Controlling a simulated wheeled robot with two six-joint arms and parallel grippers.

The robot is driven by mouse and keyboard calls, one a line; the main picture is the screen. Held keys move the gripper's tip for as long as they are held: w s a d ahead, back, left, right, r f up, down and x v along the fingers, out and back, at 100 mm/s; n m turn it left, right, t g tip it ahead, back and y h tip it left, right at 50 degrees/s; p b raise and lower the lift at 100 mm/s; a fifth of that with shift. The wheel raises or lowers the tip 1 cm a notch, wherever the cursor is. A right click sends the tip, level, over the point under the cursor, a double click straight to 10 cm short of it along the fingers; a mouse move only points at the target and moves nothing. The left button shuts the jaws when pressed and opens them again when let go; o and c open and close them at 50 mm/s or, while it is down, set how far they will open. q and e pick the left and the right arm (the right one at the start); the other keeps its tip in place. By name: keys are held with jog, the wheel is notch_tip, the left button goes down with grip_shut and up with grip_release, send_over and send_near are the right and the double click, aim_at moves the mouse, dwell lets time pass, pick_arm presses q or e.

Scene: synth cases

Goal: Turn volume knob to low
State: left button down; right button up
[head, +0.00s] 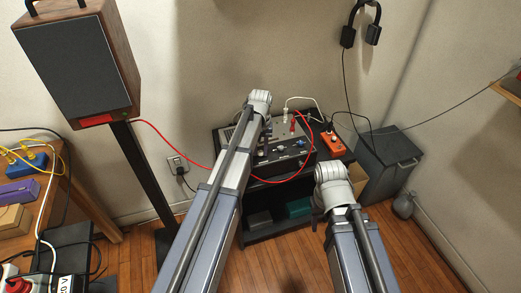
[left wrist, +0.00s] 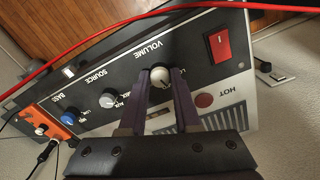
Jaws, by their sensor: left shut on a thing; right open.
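The volume knob (left wrist: 160,77) is a round pale knob below the printed word VOLUME on the dark face of the amplifier (left wrist: 133,68). My left gripper (left wrist: 160,73) is shut on it, one dark finger on each side. The fingers hide part of the scale around the knob. In the head view the amplifier (head: 292,158) sits on top of a black rack, and my left gripper (head: 266,135) is at its left part, with my arm covering some of it. My right gripper (head: 330,190) is open, in front of the rack's right side, its fingertips mostly hidden.
The source knob (left wrist: 111,98) and blue bass knob (left wrist: 68,129) are beside the volume knob; a red switch (left wrist: 219,44) is on its other side. A red cable (head: 205,165) passes in front. An orange box (head: 333,145) and grey bin (head: 390,157) stand right.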

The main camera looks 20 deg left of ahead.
aim_at(260, 152)
pick_arm(q)
jog(key=n, duration=0.4)
jog(key=shift+n, duration=2.2)
jog(key=c, duration=0.6)
grip_release()
jog(key=shift+r, duration=0.1)
notch_tip(260, 152, up, 8)
jog(key=p, duration=0.8)
jog(key=shift+f, duration=0.2)
